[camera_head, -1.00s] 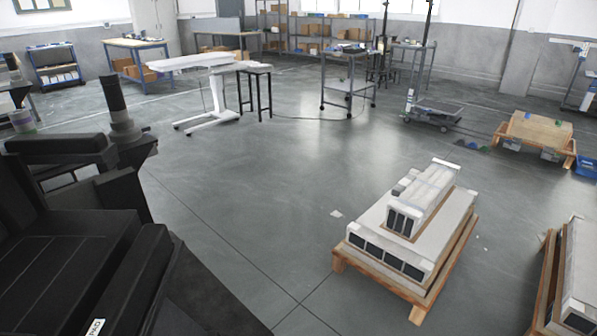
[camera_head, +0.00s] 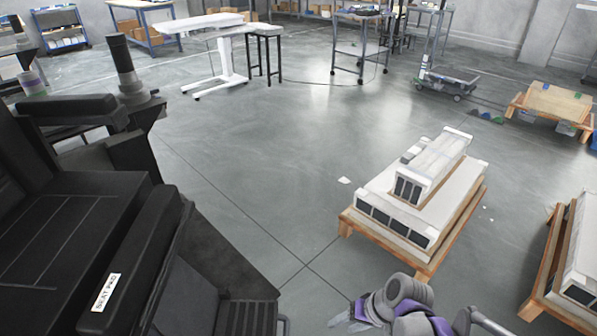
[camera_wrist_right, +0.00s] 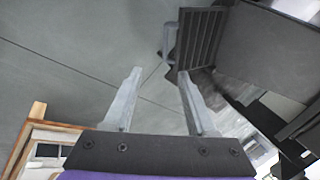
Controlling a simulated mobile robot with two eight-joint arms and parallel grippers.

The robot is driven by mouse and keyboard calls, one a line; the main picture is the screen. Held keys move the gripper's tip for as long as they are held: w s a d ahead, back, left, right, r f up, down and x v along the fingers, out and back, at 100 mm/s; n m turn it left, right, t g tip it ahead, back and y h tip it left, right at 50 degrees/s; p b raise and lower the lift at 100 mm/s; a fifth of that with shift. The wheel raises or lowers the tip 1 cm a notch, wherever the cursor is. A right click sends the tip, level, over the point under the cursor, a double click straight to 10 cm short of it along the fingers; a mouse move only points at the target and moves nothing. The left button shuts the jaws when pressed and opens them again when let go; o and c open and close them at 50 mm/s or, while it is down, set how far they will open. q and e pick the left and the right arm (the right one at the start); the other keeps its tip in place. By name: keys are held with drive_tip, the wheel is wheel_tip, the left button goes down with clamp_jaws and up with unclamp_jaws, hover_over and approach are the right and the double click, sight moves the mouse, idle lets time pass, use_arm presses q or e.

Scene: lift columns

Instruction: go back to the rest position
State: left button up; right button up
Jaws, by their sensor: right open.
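My right gripper (camera_head: 348,316) shows at the bottom edge of the head view, its grey fingers pointing left beside my purple and grey wrist. In the right wrist view the gripper (camera_wrist_right: 158,73) is open. My left gripper is in neither view.
A large black seat (camera_head: 60,245) labelled "SEAT PAD" fills the left. A wooden pallet (camera_head: 430,267) with a stacked white unit (camera_head: 432,170) stands right of centre. Another loaded pallet (camera_head: 550,262) is at the right edge. The middle floor (camera_head: 260,150) is clear.

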drive_tip(key=s+d+r+n+t+h, duration=0.1)
drive_tip(key=s+d+r+h, duration=0.15)
drive_tip(key=s, duration=0.55)
drive_tip(key=s+d+r+t+h, duration=0.15)
drive_tip(key=s+d, duration=0.25)
drive_tip(key=s, duration=0.4)
use_arm(q)
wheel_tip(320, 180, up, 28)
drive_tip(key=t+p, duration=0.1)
drive_tip(key=p, duration=2.3)
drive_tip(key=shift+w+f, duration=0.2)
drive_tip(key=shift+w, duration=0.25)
use_arm(e)
wheel_tip(320, 180, up, 27)
drive_tip(key=w+t, duration=0.1)
drive_tip(key=shift+a+h, duration=0.15)
drive_tip(key=shift+h, duration=0.25)
